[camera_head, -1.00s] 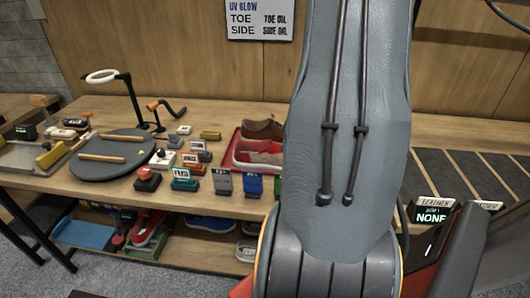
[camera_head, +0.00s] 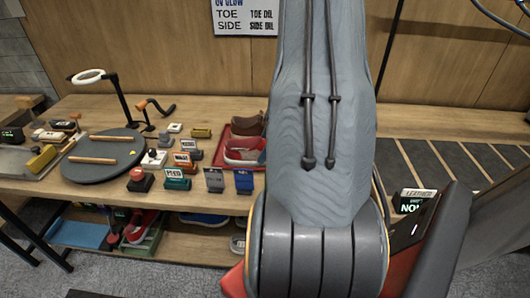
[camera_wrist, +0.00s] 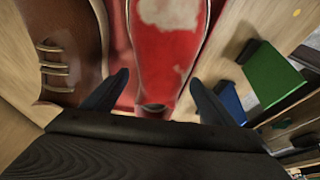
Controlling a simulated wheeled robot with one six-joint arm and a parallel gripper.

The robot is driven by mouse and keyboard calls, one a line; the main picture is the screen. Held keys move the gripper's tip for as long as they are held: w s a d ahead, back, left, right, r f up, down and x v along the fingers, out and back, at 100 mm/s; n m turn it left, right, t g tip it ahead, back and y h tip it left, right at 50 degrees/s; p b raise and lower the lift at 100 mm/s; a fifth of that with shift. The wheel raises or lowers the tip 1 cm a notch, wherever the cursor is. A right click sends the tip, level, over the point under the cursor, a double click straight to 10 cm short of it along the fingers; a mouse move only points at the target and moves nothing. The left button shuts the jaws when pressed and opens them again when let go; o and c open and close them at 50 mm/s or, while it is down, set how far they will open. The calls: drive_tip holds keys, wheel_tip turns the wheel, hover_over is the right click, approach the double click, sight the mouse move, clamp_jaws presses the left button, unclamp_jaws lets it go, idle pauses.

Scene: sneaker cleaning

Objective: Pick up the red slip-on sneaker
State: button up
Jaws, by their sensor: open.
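The red slip-on sneaker (camera_head: 243,153), with pale patches, sits in a red tray (camera_head: 219,158) on the workbench, partly hidden by my arm in the head view. In the wrist view the red sneaker (camera_wrist: 168,45) lies ahead, between the two dark fingers of my gripper (camera_wrist: 160,82). The fingers are spread wide, one on each side of the sneaker's near end. I cannot tell whether they touch it. My gripper is hidden in the head view.
A brown laced shoe (camera_wrist: 55,50) lies close left of the sneaker. Blue (camera_wrist: 231,103) and green (camera_wrist: 272,75) blocks stand right. More shoes sit on the lower shelf (camera_head: 175,243).

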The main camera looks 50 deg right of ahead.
drive_tip(key=c, duration=1.4)
drive_tip(key=shift+o, duration=0.2)
